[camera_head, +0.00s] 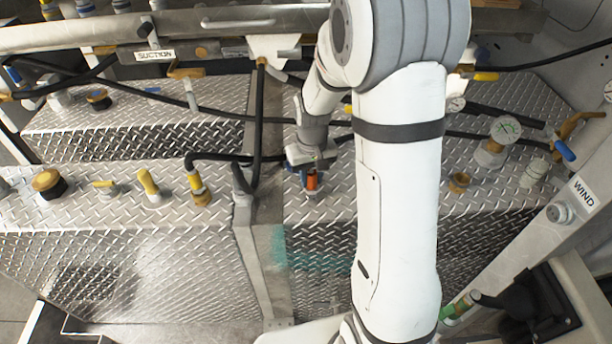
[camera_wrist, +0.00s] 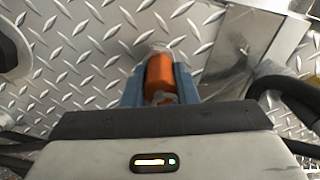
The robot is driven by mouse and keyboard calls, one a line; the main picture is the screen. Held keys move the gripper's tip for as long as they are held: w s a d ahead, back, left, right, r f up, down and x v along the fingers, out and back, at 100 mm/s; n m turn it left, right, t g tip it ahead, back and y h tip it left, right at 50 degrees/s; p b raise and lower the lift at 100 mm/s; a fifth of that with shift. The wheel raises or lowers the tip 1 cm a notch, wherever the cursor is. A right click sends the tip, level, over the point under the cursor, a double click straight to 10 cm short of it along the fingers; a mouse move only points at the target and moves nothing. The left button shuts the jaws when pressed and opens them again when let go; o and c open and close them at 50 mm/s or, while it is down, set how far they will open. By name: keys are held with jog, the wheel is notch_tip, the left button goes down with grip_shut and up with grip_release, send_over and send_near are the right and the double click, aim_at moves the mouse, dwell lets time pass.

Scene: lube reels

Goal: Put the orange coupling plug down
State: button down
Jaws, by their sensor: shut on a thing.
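The orange coupling plug (camera_head: 312,182) is just below my gripper (camera_head: 309,172) in the head view, over the right-hand diamond-plate deck. In the wrist view the orange plug (camera_wrist: 160,76) sits between the two blue fingers of my gripper (camera_wrist: 160,86), which are shut on it. A grey round fitting shows at the plug's far end, close to the deck. I cannot tell whether the plug touches it or the deck. My gripper hides part of the plug in the head view.
A black hose (camera_head: 258,120) runs down just left of my gripper. Several yellow-handled valves stand on the left deck, including one (camera_head: 148,183). A black hose (camera_wrist: 285,85) shows at right in the wrist view.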

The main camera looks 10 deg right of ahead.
jog(key=shift+r, duration=0.1)
jog(key=shift+f, duration=0.3)
jog(key=c, duration=1.1)
grip_release()
jog(key=shift+c, duration=0.2)
jog(key=shift+r, duration=0.1)
